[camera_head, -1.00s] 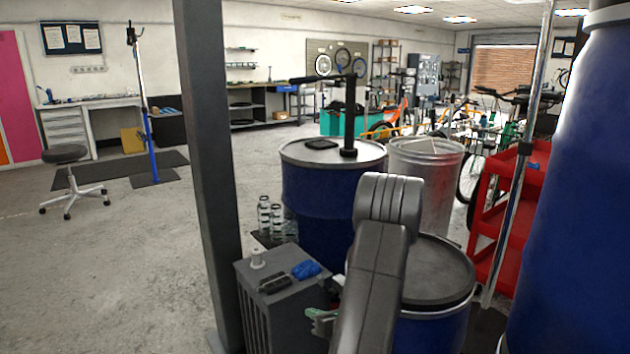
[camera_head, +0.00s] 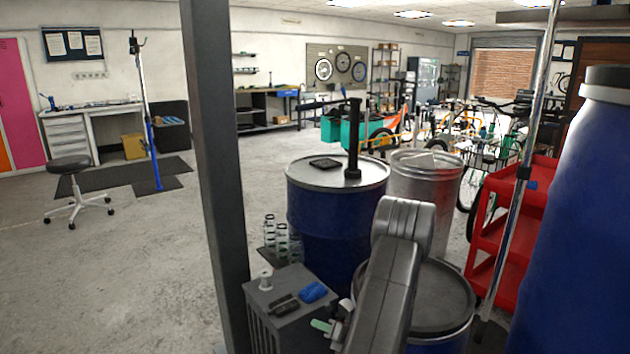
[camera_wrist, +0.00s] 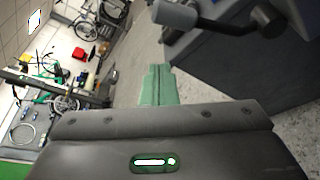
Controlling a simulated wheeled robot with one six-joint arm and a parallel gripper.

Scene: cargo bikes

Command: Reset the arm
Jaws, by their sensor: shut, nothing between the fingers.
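My gripper (camera_head: 322,326) shows low in the head view, with pale green fingertips beside the grey cabinet and partly hidden by my arm. In the wrist view its green fingers (camera_wrist: 158,86) are together, with nothing between them. My grey arm rises bent in front of the short, dark-lidded blue drum (camera_head: 443,298). I cannot tell the exact gap between gripper and cabinet.
A grey cabinet (camera_head: 290,333) carries a blue item (camera_head: 312,292) and small dark items. A tall blue drum (camera_head: 335,225), metal bin (camera_head: 436,185), red cart (camera_head: 512,225) and large blue barrel (camera_head: 585,220) crowd the right. A grey post (camera_head: 215,160) stands left; floor beyond it is open.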

